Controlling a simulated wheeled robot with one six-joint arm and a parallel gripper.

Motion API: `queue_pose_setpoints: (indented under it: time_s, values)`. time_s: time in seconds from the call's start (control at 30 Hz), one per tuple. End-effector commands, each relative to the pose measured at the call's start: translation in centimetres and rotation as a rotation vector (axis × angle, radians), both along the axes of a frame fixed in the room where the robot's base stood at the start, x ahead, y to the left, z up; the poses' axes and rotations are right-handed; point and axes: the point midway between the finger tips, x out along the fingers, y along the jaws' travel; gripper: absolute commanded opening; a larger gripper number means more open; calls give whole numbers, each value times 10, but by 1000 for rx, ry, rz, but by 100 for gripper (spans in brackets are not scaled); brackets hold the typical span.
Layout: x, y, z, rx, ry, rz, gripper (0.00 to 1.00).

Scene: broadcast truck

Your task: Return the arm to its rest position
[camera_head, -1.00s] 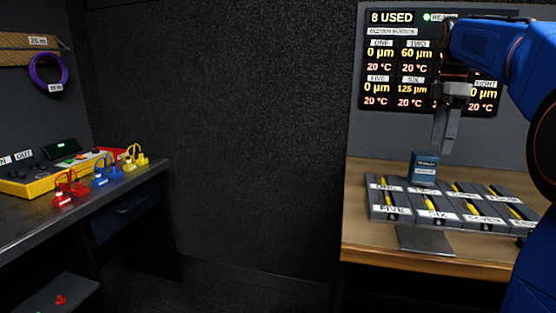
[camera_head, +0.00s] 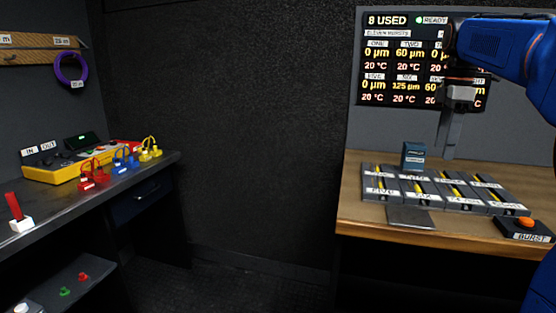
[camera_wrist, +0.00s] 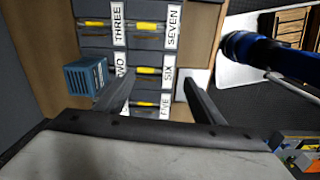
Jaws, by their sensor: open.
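My blue arm (camera_head: 505,42) reaches in from the upper right of the head view. My gripper (camera_head: 449,150) hangs fingers down in front of the readout screen, above the right bench. In the wrist view its two fingers (camera_wrist: 158,98) are spread with nothing between them. Below lie the grey slotted blocks (camera_wrist: 147,55) with yellow strips and labels such as THREE, SIX and SEVEN; they also show in the head view (camera_head: 440,194). A small blue box (camera_wrist: 86,77) stands beside the blocks, and in the head view (camera_head: 413,156) it stands behind them.
The screen (camera_head: 400,62) reads "8 USED" and "READY". An orange BURST button (camera_head: 526,223) sits at the right bench's front right. The left bench holds a yellow console (camera_head: 60,170), coloured plugs (camera_head: 123,160) and a red lever (camera_head: 14,207). Floor between benches is clear.

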Motion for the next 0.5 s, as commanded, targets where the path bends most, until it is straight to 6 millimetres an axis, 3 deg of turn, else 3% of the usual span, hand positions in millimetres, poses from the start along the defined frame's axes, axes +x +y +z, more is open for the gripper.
queue_pose_setpoints:
  time_s: [0.27,0.5]
  values:
    - [-28,23,-14,-3,-40,-119,62]
    - [-73,54,-45,5,-103,-305,62]
